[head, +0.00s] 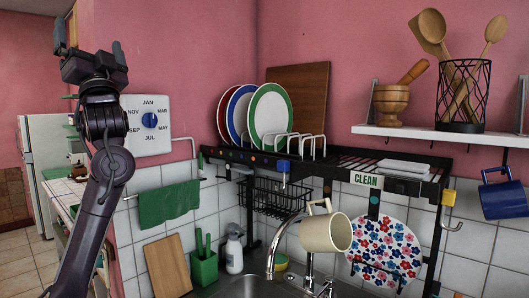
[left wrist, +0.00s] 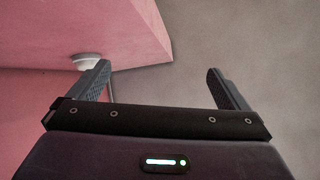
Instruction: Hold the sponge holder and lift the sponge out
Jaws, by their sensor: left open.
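A small yellow and green item (head: 281,262) sits behind the faucet by the sink. It may be the sponge in its holder, but it is partly hidden and too small to tell. My left gripper (head: 88,58) is raised at the upper left of the head view, well away from the sink. In the left wrist view its fingers (left wrist: 158,82) are apart with nothing between them, against the pink wall and a grey surface. My right gripper is out of view.
A black rack (head: 375,163) spans above the sink, holding plates (head: 270,117). A cream mug (head: 325,233) hangs below it near the faucet (head: 285,232). A green caddy (head: 204,268), a spray bottle (head: 234,252) and a cutting board (head: 167,265) stand left of the sink.

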